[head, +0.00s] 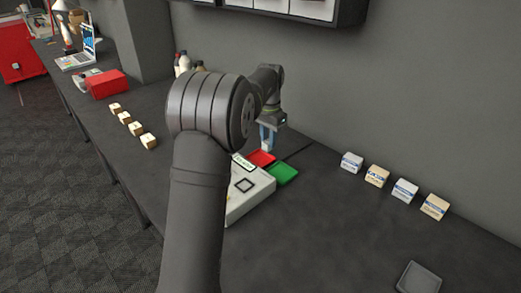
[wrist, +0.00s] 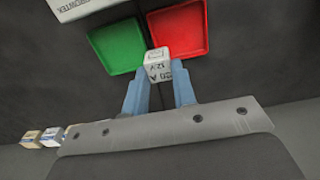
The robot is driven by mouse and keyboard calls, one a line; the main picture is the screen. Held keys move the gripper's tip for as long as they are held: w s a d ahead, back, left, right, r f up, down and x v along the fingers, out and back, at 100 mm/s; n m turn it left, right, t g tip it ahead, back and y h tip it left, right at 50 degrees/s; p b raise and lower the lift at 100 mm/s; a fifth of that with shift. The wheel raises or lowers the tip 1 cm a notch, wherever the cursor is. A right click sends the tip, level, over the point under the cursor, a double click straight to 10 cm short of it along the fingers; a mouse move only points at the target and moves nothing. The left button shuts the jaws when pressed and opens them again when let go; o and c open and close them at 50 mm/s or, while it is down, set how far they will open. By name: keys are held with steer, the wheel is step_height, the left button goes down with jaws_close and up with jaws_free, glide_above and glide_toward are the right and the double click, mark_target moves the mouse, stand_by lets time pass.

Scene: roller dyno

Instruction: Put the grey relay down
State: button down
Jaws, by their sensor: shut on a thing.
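The grey relay (wrist: 158,67) is a small light-grey cube with dark lettering, seen in the wrist view between the blue fingertips. My gripper (wrist: 160,82) is shut on it; in the head view my gripper (head: 268,138) points down behind the tester, near the red and green trays. The relay appears near the trays' edges in the wrist view; its exact height above the bench cannot be told. Its underside is hidden.
A red tray (head: 260,158) and a green tray (head: 283,173) adjoin the pale tester box (head: 238,203), partly hidden by my arm. Several white and tan cubes (head: 377,176) stand at right. Several tan cubes (head: 123,118) stand at left. A dark tray (head: 419,278) lies front right.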

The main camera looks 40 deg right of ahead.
steer(key=w+f, duration=0.2)
steer(key=w, duration=0.1)
steer(key=shift+w+a, duration=0.1)
steer(key=shift+a, duration=0.05)
steer(key=shift+f, duration=2.05)
steer(key=c, duration=1.2)
jaws_free()
steer(key=shift+f, duration=0.1)
step_height(320, 180, up, 12)
steer(key=shift+r, duration=0.15)
